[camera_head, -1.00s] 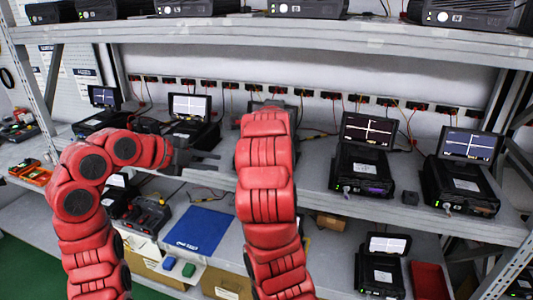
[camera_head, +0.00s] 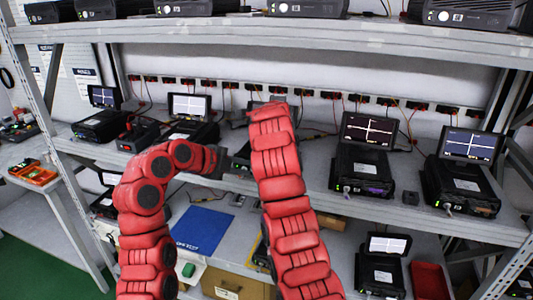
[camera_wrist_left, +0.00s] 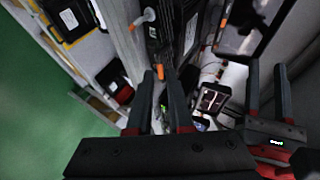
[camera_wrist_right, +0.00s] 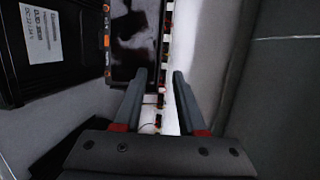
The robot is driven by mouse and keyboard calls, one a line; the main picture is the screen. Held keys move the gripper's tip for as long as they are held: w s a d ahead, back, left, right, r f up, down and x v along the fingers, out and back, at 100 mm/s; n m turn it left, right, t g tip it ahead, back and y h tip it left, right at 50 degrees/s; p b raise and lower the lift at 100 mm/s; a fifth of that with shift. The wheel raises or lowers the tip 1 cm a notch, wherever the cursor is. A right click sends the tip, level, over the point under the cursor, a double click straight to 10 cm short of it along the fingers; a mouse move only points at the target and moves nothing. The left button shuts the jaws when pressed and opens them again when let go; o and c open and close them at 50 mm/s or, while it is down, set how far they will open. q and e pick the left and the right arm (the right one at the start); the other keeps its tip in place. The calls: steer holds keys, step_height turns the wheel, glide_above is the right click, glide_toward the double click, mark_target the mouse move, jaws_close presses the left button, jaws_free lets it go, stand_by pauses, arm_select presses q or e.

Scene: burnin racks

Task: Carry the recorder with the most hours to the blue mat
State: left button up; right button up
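Black recorders with raised screens stand along the middle shelf: two at left (camera_head: 100,122) (camera_head: 190,130), two at right (camera_head: 362,172) (camera_head: 460,185), and one largely hidden behind my right arm. Another recorder (camera_head: 380,275) stands on the lower shelf. Their hours cannot be read. The blue mat (camera_head: 203,232) lies on the lower shelf. My left gripper (camera_wrist_left: 157,72) is open and empty, at the shelf front beside the middle recorder. My right gripper (camera_wrist_right: 160,75) is open and empty; a recorder (camera_wrist_right: 45,70) is left of it in the right wrist view.
More black units (camera_head: 305,8) stand on the upper shelf. A row of sockets with cables (camera_head: 330,95) runs along the back wall. A red tray (camera_head: 428,280) lies lower right, and a cardboard box (camera_head: 235,283) is below. Shelf posts (camera_head: 40,100) bound the sides.

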arm_select(q)
steer(key=x, duration=0.4)
steer(key=shift+w+d+f, duration=0.2)
steer(key=shift+w+d, duration=0.05)
arm_select(e)
steer(key=x, duration=0.4)
steer(key=shift+w+d+f, duration=0.1)
steer(key=shift+w+f, duration=0.05)
steer(key=shift+w, duration=0.2)
arm_select(q)
jaws_close()
arm_select(e)
steer(key=c, duration=0.4)
jaws_close()
